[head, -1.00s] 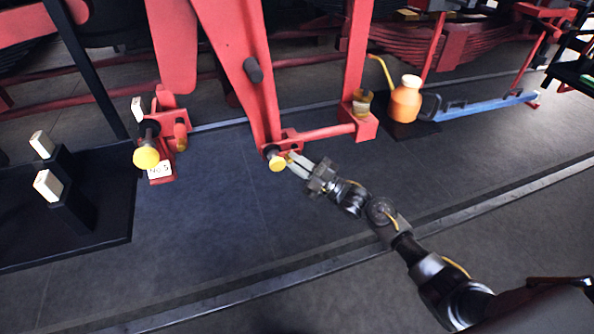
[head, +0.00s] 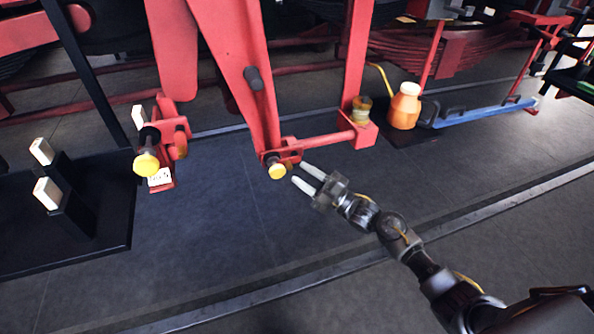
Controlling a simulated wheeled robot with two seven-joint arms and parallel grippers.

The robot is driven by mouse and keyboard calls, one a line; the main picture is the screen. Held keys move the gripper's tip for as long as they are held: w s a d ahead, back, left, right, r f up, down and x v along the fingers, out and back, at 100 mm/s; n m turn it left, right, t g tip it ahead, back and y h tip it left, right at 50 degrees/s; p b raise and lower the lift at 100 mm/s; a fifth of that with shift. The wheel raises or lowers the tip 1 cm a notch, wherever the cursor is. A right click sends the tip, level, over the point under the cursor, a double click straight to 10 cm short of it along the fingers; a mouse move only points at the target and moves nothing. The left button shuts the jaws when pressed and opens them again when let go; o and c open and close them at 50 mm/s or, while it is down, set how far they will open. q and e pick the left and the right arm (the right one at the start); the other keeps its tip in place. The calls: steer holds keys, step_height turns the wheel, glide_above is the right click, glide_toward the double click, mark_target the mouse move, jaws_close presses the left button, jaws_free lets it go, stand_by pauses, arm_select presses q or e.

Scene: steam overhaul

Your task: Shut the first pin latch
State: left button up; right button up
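A pin latch with a yellow knob (head: 277,171) sits at the foot of a red hanging link (head: 243,75), at the left end of a red bar (head: 325,138). A second yellow knob (head: 146,163) shows on a red bracket further left, above a white label that is too small to read surely. My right gripper (head: 299,173) is just right of the first knob, with its two pale fingers apart and nothing between them. The fingertips appear clear of the knob. My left gripper is not in view.
A black platform (head: 105,225) with pale-topped posts stands at the left. The dark floor (head: 215,235) in front is clear.

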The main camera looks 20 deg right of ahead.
steer(key=v, duration=0.7)
steer(key=shift+s+d+f, duration=0.15)
steer(key=shift+s+d, duration=0.05)
steer(key=shift+d, duration=0.05)
steer(key=s+d+f+m+g+h, duration=0.15)
steer(key=s+f+m+h, duration=0.3)
steer(key=f, duration=0.75)
steer(key=s+d+f+m+g+h, duration=0.15)
steer(key=s+f+m+h, duration=0.3)
steer(key=f, duration=0.75)
steer(key=s+d+f+m+g+h, duration=0.1)
steer(key=s+d+f+m+h, duration=0.3)
steer(key=f, duration=0.8)
steer(key=s+f+m+g+h, duration=0.1)
steer(key=s+f, duration=0.4)
steer(key=s, duration=0.6)
steer(key=s+f+m+g, duration=0.4)
steer(key=s+f+g, duration=0.2)
steer(key=s, duration=0.6)
steer(key=s+a+f+m+g+h+p, duration=0.1)
steer(key=s+f, duration=0.4)
steer(key=s, duration=0.7)
steer(key=shift+f+m+g+h, duration=0.3)
steer(key=shift+m+g, duration=0.5)
steer(key=shift+g, duration=0.4)
